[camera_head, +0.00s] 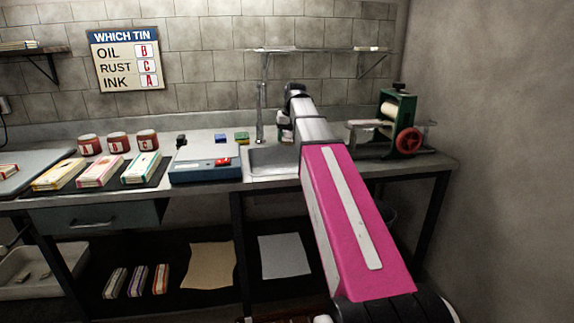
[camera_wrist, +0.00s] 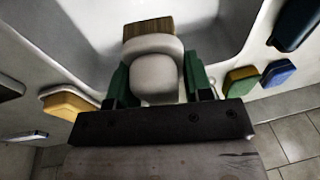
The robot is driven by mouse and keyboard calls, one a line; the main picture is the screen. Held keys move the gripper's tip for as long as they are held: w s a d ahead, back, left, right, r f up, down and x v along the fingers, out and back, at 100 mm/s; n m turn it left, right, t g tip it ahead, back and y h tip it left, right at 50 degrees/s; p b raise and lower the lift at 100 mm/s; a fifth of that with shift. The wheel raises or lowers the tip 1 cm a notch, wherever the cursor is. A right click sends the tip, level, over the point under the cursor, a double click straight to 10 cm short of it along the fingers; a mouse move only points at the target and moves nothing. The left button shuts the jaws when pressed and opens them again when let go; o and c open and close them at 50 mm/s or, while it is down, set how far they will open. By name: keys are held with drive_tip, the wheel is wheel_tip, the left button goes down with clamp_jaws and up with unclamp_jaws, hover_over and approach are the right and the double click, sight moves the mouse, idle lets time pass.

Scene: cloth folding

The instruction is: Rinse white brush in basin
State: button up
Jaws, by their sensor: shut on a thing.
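In the wrist view my gripper (camera_wrist: 157,82) has its two green fingers shut on the white brush (camera_wrist: 155,72). A rounded white part lies between the fingers, and a wooden block-like end (camera_wrist: 148,27) sticks out beyond it. The grey basin (camera_wrist: 82,20) lies under and around the held brush. I cannot tell whether the brush touches the basin. In the head view the basin (camera_head: 262,160) is set in the counter, and my arm covers its right part. The fingers and brush are mostly hidden behind my wrist there.
A tap (camera_head: 260,112) rises behind the basin. Blue (camera_head: 221,138) and green-yellow (camera_head: 242,137) blocks lie left of it. A blue box (camera_head: 205,168) stands left of the basin, and a green press with a red wheel (camera_head: 400,125) stands right. Red jars (camera_head: 118,141) line the left.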

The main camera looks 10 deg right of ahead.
idle(0.4)
drive_tip(key=shift+r, duration=2)
drive_tip(key=shift+s, duration=0.1)
